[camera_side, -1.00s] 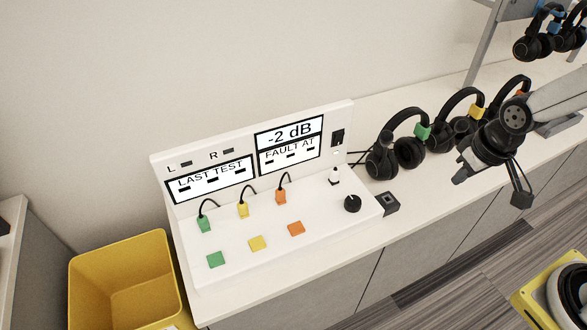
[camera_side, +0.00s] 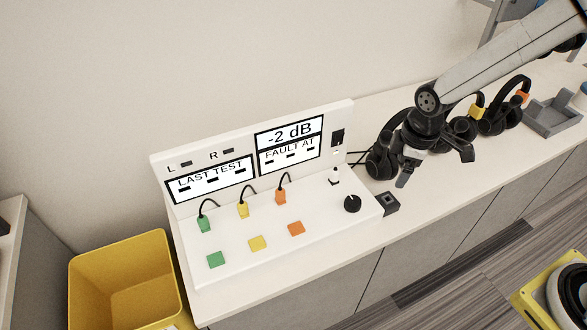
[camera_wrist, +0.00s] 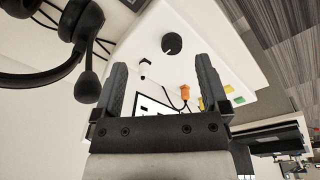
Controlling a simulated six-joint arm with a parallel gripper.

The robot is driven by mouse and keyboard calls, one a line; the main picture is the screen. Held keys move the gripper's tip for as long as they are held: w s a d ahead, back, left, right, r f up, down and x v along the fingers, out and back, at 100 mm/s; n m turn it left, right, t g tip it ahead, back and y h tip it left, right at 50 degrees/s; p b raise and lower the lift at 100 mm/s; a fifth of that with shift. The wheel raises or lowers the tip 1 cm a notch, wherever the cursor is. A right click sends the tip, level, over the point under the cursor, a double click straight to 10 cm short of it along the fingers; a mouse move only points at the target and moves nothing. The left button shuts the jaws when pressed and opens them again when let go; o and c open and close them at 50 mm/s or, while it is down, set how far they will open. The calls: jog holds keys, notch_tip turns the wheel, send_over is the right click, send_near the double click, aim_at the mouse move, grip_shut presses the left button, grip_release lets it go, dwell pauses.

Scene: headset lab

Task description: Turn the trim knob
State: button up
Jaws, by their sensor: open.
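The trim knob (camera_side: 352,204) is a round black dial with a pale mark, at the right end of the white test panel (camera_side: 300,255). In the wrist view the knob (camera_wrist: 172,43) lies beyond my fingertips, a little above the gap between them. My gripper (camera_side: 436,172) is open and empty, to the right of the knob and above the counter, apart from it. In the wrist view both fingers of my gripper (camera_wrist: 160,68) stand wide apart with nothing between them.
A white-tipped switch (camera_side: 335,177) stands behind the knob. A small black block (camera_side: 387,203) sits right of the panel. Headsets (camera_side: 505,105) line the counter, one partly hidden behind my gripper. The screen (camera_side: 290,133) reads -2 dB. A yellow bin (camera_side: 125,280) stands left.

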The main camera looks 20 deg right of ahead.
aim_at(354, 200)
jog(key=w+a+f+n, duration=0.1)
jog(key=a+n, duration=0.1)
jog(key=w+a+f+n, duration=0.2)
jog(key=w+a+f+n+g, duration=0.1)
jog(key=f+n, duration=0.1)
jog(key=n, duration=0.1)
jog(key=shift+w+a, duration=0.35)
jog(key=shift+a, duration=0.05)
jog(key=shift+w+a+f+n, duration=0.2)
jog(key=shift+a+f+n, duration=0.2)
jog(key=shift+n, duration=0.2)
jog(key=shift+f, duration=0.1)
jog(key=shift+f, duration=3.7)
grip_shut()
